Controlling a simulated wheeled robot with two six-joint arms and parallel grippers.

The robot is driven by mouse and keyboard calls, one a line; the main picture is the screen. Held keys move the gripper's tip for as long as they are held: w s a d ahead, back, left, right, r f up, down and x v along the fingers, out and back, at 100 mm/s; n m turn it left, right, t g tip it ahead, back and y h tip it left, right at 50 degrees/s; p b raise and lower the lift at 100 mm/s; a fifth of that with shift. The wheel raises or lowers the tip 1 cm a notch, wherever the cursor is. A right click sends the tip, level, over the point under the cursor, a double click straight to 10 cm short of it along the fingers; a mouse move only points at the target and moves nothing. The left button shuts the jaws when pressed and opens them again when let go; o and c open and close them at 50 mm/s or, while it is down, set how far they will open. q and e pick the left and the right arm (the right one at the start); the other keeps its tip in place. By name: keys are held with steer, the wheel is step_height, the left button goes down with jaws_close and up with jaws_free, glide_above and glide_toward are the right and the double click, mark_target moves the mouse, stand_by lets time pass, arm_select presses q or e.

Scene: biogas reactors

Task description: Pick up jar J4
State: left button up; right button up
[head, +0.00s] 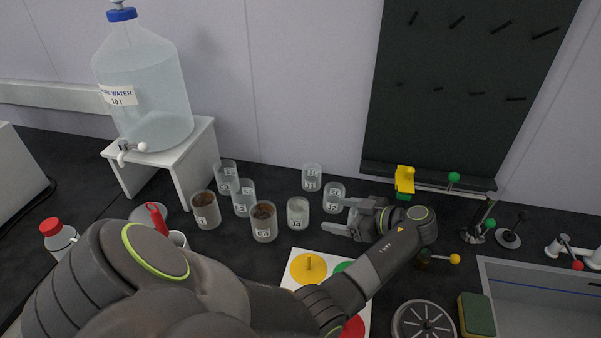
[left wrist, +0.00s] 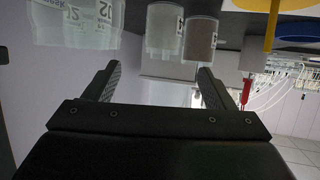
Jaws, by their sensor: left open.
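Jar J4 (head: 298,213) is a small clear jar with pale contents, standing upright on the dark bench. My left gripper (head: 334,215) is open just to the right of J4, its two fingers pointing toward it. A gap shows between the fingertips and the jar, with nothing between the fingers. In the left wrist view, which is upside down, a pale jar that appears to be J4 (left wrist: 163,32) stands beyond the open fingers (left wrist: 158,70). A brown-filled jar (left wrist: 200,38) stands next to it. My right gripper is not in view.
Jar J3 (head: 264,222) stands close left of J4; another jar (head: 334,197) stands right behind the upper finger. More jars stand behind and left. A card with coloured discs (head: 308,267) lies in front. A water bottle (head: 143,85) stands on a white stand (head: 195,150).

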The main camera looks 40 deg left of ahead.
arm_select(q)
glide_toward(290, 207)
steer(key=x, duration=0.3)
steer(key=shift+w+a+f, duration=0.2)
steer(key=shift+a+f, duration=0.05)
steer(key=shift+f, duration=0.05)
steer(key=shift+s+a+f, duration=0.15)
steer(key=shift+s+a, duration=0.1)
steer(key=shift+a, duration=0.35)
steer(key=x, duration=0.4)
steer(key=shift+s+a, duration=0.1)
steer(key=c, duration=1.1)
